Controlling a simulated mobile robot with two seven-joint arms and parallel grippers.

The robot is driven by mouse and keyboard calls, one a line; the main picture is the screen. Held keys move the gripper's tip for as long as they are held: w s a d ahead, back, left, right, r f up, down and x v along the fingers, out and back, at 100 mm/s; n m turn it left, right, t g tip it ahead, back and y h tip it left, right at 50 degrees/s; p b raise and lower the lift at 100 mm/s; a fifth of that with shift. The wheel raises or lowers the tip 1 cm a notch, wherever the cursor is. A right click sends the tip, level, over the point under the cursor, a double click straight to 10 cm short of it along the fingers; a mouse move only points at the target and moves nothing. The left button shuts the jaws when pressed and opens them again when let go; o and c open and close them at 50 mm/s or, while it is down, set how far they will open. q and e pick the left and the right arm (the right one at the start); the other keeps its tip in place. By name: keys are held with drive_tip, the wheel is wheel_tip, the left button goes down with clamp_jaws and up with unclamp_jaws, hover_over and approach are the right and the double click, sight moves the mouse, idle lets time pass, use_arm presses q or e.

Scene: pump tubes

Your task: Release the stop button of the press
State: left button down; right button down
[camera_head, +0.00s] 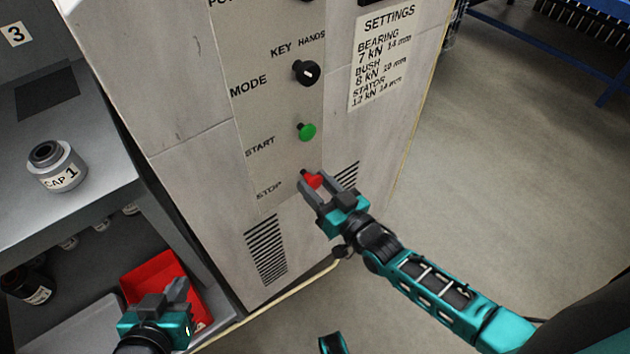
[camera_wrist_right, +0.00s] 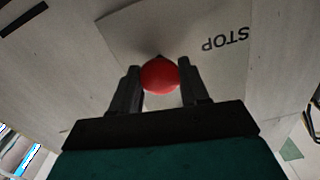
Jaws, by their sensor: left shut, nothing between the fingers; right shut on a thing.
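The red stop button (camera_head: 312,179) sits low on the press's control panel (camera_head: 275,160), beside the word STOP. My right gripper (camera_head: 311,185) is at the button, with a finger on either side of it and shut on it. In the right wrist view the round red button (camera_wrist_right: 160,76) lies between the two dark fingers, under an upside-down STOP label (camera_wrist_right: 226,40). My left gripper (camera_head: 178,292) is shut and empty at the lower left, in front of a red bin.
A green start button (camera_head: 307,131) and a black mode knob (camera_head: 306,72) are above the stop button. A settings sheet (camera_head: 380,55) is on the right. A grey shelf at left holds a jar marked CAP 1 (camera_head: 57,166) and a red bin (camera_head: 150,270).

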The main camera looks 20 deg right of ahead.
use_arm(q)
drive_tip(key=shift+s, duration=0.1)
use_arm(e)
drive_tip(key=c, duration=0.6)
unclamp_jaws()
drive_tip(key=shift+s, duration=0.1)
use_arm(q)
drive_tip(key=shift+r+p, duration=0.9)
drive_tip(key=shift+p, duration=0.1)
use_arm(e)
drive_tip(key=v, duration=1.3)
use_arm(q)
drive_tip(key=shift+y, duration=0.5)
drive_tip(key=a+r+p, duration=0.1)
drive_tip(key=p, duration=0.2)
drive_tip(key=s+a+r+p, duration=0.1)
drive_tip(key=r+p, duration=0.2)
drive_tip(key=p, duration=0.2)
drive_tip(key=shift+s+a+r+p, duration=0.15)
drive_tip(key=shift+s+a+p, duration=0.15)
drive_tip(key=shift+a, duration=0.1)
use_arm(e)
wheel_tip(320, 180, up, 7)
drive_tip(key=s+a+g+h, duration=0.1)
drive_tip(key=s+g+h, duration=0.1)
drive_tip(key=g+h, duration=0.2)
drive_tip(key=shift+s+f+g, duration=0.25)
drive_tip(key=shift+s+g, duration=0.15)
drive_tip(key=shift+g, duration=0.7)
